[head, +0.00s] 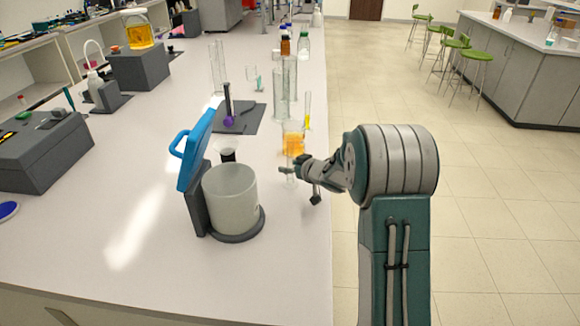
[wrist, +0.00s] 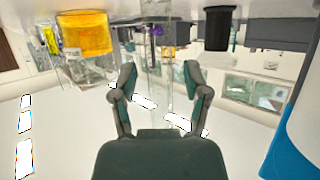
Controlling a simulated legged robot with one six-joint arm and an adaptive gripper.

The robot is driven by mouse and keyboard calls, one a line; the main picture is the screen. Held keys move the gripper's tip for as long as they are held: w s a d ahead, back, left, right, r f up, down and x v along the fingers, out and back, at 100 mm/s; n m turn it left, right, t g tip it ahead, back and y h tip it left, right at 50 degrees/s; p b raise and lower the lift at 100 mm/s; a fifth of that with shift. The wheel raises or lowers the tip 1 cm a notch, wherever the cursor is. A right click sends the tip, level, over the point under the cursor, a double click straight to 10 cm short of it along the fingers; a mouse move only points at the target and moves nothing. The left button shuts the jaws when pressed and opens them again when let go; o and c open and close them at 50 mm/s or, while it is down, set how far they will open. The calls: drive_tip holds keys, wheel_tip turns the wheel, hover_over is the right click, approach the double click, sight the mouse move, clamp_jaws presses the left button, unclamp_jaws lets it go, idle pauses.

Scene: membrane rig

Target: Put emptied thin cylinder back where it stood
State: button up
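A clear, empty-looking thin glass cylinder (wrist: 158,62) stands between the fingers of my gripper in the wrist view, which looks upside down. In the head view the glass is faint beside my gripper (head: 302,178), near the table's right edge. My gripper (wrist: 160,80) is open, with a visible gap between each finger and the glass. I cannot tell how deep the glass is between the fingers. A beaker of orange liquid (head: 293,140) stands just behind my gripper; it also shows in the wrist view (wrist: 85,34).
A frosted pot (head: 232,195) on a dark base, with a blue-handled part (head: 196,150), stands left of my gripper. Behind are tall clear cylinders (head: 281,92), a thin yellow-filled cylinder (head: 307,110) and a dark stand (head: 238,118). The front left table area is clear.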

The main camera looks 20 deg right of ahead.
drive_tip(key=shift+r, duration=0.2)
drive_tip(key=s+d+r+m+h, duration=0.35)
drive_tip(key=s+r+h, duration=0.45)
drive_tip(key=s+r, duration=0.95)
drive_tip(key=s+a+f+g+y, duration=0.1)
drive_tip(key=s+a+g, duration=0.1)
drive_tip(key=s, duration=0.6)
drive_tip(key=s+a+f+g+y, duration=0.1)
drive_tip(key=s+a+f+g, duration=0.1)
drive_tip(key=s+a, duration=0.3)
drive_tip(key=s+a+f+m+g, duration=0.1)
drive_tip(key=s+a+g, duration=0.1)
drive_tip(key=s, duration=0.9)
drive_tip(key=shift+a+f+g+y, duration=0.3)
drive_tip(key=shift+a+g+y, duration=0.1)
drive_tip(key=shift+a, duration=0.4)
